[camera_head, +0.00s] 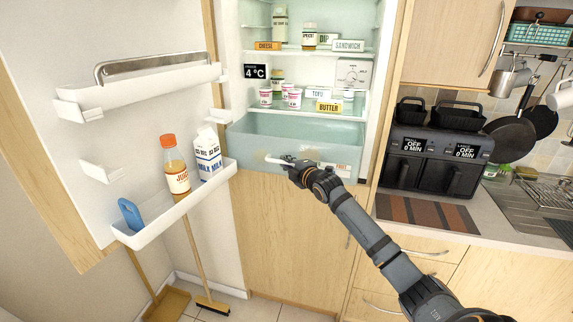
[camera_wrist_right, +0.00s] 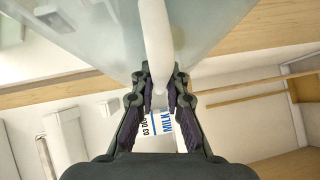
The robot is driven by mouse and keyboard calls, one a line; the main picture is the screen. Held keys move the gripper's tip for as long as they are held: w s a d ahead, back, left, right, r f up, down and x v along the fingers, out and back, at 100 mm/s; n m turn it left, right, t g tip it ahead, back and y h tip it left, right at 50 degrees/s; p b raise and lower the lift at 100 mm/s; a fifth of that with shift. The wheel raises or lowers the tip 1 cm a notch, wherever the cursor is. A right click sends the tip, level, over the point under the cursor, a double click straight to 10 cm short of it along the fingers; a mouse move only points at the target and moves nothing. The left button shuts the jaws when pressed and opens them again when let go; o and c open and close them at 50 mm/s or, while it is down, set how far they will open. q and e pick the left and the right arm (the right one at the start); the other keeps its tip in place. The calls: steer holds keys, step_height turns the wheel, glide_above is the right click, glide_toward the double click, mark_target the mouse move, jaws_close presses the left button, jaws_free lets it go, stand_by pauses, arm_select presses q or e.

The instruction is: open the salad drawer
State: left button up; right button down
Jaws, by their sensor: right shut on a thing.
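The salad drawer (camera_head: 248,146) is a pale translucent bin at the bottom of the open fridge, above a wooden cabinet door. Its front carries a small label at the right. A white handle (camera_head: 274,160) shows at the drawer's front and runs between my fingers in the right wrist view (camera_wrist_right: 155,40). My right gripper (camera_head: 292,165) is shut on this handle, reaching in from the lower right; it also shows in the right wrist view (camera_wrist_right: 160,88). The gripper hides part of the handle. How far out the drawer stands is hard to tell. My left gripper is not in view.
The fridge door (camera_head: 120,150) stands wide open at the left, its lower shelf holding a juice bottle (camera_head: 176,170) and a milk carton (camera_head: 207,155). Jars and pots fill the shelves above the drawer. An air fryer (camera_head: 435,155) stands on the right counter.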

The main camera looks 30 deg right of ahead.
steer(key=c, duration=1.6)
jaws_free()
steer(key=shift+d, duration=0.1)
steer(key=shift+c, duration=0.2)
steer(key=s, duration=0.7)
steer(key=shift+s+a+r, duration=0.15)
steer(key=shift+a+r, duration=0.1)
steer(key=shift+r, duration=0.2)
